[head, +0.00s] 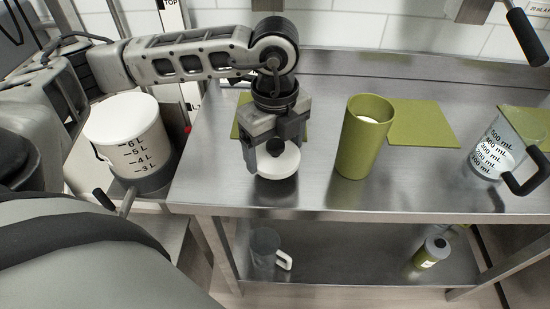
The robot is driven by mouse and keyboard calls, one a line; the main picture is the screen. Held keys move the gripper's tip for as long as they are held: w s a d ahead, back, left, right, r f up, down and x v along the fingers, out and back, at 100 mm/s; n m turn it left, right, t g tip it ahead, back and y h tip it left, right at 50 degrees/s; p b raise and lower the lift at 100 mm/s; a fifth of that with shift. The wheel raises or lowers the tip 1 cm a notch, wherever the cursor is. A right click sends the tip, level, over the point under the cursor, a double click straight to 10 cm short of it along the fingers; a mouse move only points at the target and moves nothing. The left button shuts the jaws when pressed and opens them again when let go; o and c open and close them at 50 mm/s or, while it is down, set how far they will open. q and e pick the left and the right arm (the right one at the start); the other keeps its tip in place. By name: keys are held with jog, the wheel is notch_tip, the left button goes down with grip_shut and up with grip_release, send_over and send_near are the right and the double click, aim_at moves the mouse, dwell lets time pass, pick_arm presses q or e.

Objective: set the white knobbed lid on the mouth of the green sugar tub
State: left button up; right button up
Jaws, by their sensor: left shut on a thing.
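The white lid (279,163) is a round disc with a dark knob on top. My left gripper (276,150) is shut on the lid's knob, with the fingers pointing down. The lid is level and to the left of the green tub; I cannot tell whether it touches the steel table or hangs just above it. The green sugar tub (358,148) stands upright on the table with its mouth uncovered, and white content shows inside. My right gripper is not in view.
A green mat (424,123) lies behind the tub. A clear measuring jug (497,150) with a black handle stands at the right. A white graduated bucket (132,139) stands left of the steel table (318,190). A mug (266,250) and a can (431,252) are on the lower shelf.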

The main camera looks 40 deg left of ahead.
pick_arm(q)
jog(key=s+d+r, duration=0.7)
jog(key=s+r, duration=0.2)
jog(key=s, duration=0.3)
jog(key=shift+r+b, duration=0.25)
jog(key=shift+b, duration=0.1)
